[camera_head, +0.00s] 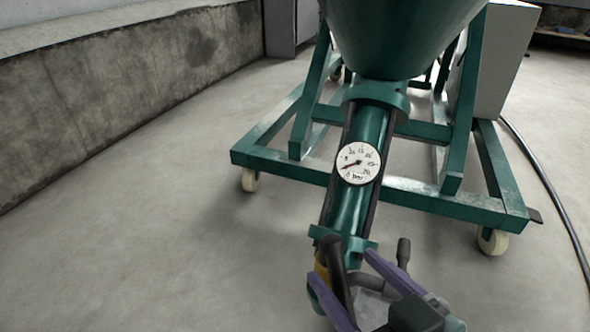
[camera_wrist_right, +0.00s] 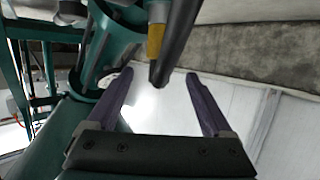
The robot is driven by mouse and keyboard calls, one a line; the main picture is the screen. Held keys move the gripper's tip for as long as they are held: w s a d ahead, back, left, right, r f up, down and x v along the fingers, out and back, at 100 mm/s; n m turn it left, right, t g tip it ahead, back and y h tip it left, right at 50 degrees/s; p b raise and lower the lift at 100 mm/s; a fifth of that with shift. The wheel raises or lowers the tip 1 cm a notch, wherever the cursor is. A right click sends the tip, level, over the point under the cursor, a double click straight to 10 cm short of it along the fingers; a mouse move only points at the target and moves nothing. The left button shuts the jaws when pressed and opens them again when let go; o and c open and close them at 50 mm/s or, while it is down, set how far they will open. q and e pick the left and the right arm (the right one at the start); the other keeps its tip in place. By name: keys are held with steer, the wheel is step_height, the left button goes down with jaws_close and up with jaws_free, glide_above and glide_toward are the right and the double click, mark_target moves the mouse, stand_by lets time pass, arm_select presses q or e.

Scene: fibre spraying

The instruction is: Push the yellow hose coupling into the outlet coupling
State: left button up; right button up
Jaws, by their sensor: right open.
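The yellow hose coupling (camera_head: 321,271) shows as a small yellow patch at the lower end of the green outlet pipe (camera_head: 348,212), partly hidden behind a black hose-like piece (camera_head: 338,272). In the right wrist view the yellow coupling (camera_wrist_right: 156,40) lies against the black piece (camera_wrist_right: 174,45), close to the green outlet parts (camera_wrist_right: 112,45). I cannot tell whether the coupling sits inside the outlet coupling. My right gripper (camera_head: 343,264) is open, its purple fingers spread to either side of the black piece. In the wrist view the gripper (camera_wrist_right: 160,76) has space between its fingers. My left gripper is not in view.
A round pressure gauge (camera_head: 358,163) sits on the pipe below the green hopper (camera_head: 400,35). The wheeled green frame (camera_head: 400,197) stands behind. A dark cable (camera_head: 545,180) lies on the right. The floor at left is clear up to a concrete wall (camera_head: 120,80).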

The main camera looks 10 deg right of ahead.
arm_select(q)
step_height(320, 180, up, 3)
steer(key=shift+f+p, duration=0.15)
steer(key=shift+p, duration=0.7)
arm_select(e)
steer(key=v, duration=0.4)
steer(key=shift+s+d+r, duration=0.1)
steer(key=shift+s+r, duration=0.1)
steer(key=shift+s, duration=0.15)
steer(key=s+d+r+g+h+p, duration=0.15)
steer(key=s+r+g+p, duration=0.25)
steer(key=r+p, duration=1.75)
steer(key=s+d+r+g+p, duration=0.2)
steer(key=s+r+g+p, duration=0.1)
steer(key=r+p, duration=1.85)
steer(key=s+d+r+g+h+p, duration=0.15)
steer(key=s+r+g+p, duration=0.25)
steer(key=r+p, duration=1.75)
arm_select(q)
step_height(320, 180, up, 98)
steer(key=p, duration=3.3)
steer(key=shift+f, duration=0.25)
arm_select(e)
step_height(320, 180, up, 38)
steer(key=shift+r, duration=0.25)
